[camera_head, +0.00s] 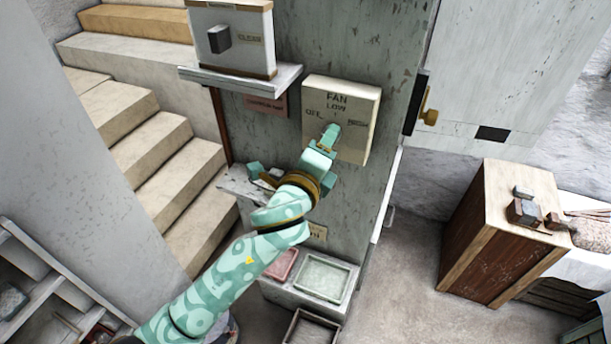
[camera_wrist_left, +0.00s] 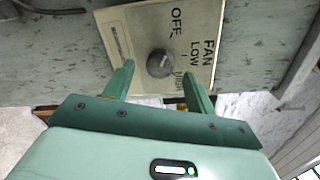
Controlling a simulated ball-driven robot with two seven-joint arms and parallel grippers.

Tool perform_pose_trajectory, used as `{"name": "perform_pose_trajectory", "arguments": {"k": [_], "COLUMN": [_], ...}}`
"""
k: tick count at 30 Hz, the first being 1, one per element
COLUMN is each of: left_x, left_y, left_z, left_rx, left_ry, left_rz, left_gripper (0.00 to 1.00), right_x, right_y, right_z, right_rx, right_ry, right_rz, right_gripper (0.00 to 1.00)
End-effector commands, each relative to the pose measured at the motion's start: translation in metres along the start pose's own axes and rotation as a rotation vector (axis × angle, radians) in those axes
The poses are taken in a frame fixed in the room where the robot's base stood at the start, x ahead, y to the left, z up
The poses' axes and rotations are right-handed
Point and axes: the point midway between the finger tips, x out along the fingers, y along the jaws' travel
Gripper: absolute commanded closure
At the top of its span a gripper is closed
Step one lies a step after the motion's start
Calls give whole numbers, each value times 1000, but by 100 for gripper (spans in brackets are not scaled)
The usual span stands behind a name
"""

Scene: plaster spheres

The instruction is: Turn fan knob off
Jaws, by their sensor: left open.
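The fan box (camera_head: 359,122) is a cream panel on the grey wall, lettered FAN, OFF, LOW and HIGH. It also shows in the left wrist view (camera_wrist_left: 203,22), turned sideways. Its round dark grey knob (camera_wrist_left: 159,63) sits mid-panel with a pale mark on its face; I cannot tell for sure which label it points to. In the head view my gripper hides the knob. My left gripper (camera_head: 327,138) is open in front of the lower panel. In the wrist view its green fingers (camera_wrist_left: 157,76) lie either side of the knob, apart from it. My right gripper is not in view.
A shelf (camera_head: 240,80) with a switch box (camera_head: 232,40) marked CLEAN stands out at upper left. A lower ledge (camera_head: 235,182) holds small blocks near my wrist. A brass-handled door (camera_head: 500,75) is at the right. Trays (camera_head: 322,279) lie below.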

Motion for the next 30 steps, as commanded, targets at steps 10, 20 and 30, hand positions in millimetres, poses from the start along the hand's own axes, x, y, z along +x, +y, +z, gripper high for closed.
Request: {"name": "perform_pose_trajectory", "arguments": {"k": [10, 20, 30], "left_x": [-93, -131, -132], "left_y": [3, 1, 1], "left_z": [-1, 0, 0], "left_rx": [-1, 0, 0], "left_ry": [1, 1, 0], "left_rz": [1, 0, 0], "left_gripper": [44, 44, 44], "right_x": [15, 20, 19], "right_y": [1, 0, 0], "right_z": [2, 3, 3], "right_rx": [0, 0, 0], "right_ry": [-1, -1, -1], "right_rz": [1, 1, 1], "right_gripper": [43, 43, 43]}}
